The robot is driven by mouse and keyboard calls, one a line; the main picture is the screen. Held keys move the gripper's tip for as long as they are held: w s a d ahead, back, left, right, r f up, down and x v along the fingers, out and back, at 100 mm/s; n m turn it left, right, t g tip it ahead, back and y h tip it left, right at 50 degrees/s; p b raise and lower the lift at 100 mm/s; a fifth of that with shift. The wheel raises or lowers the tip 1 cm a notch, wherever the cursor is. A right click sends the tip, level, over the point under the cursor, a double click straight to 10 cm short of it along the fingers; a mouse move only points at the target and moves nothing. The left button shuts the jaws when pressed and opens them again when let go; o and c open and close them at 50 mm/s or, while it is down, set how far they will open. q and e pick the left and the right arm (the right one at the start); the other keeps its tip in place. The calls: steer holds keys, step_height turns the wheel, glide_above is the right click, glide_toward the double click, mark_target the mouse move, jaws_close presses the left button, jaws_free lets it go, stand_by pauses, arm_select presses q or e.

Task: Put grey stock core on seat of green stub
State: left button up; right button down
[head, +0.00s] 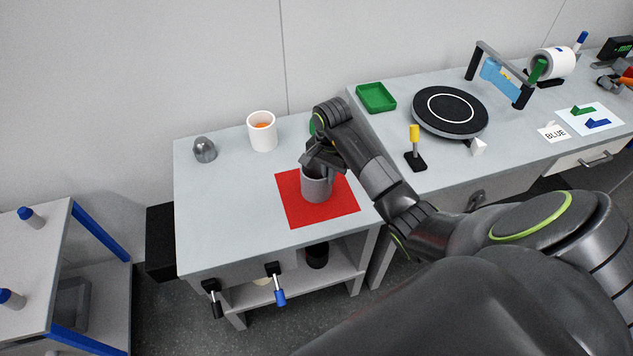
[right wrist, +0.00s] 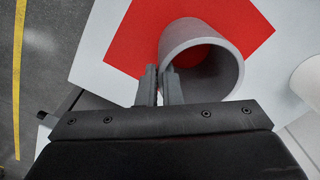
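The grey stock core (head: 318,190) is an upright, open grey tube over the red mat (head: 292,208) on the left table. My right gripper (head: 318,166) reaches down to its rim. In the right wrist view, the fingers (right wrist: 160,88) straddle the near left wall of the core (right wrist: 232,70), one inside and one outside, closed on it. The core seems to rest on the mat; any small gap is hidden. A green piece (head: 313,126) shows just behind my right forearm, mostly hidden; it may be the green stub, but its seat is not visible. My left gripper is not in view.
On the right bench are a green tray (head: 376,97), a black turntable (head: 449,112) and a yellow-handled tool (head: 415,148). The left table's front left is clear.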

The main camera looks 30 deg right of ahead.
steer(key=shift+r, duration=0.15)
stand_by(0.5)
steer(key=shift+r+p, duration=2)
steer(key=shift+r, duration=0.9)
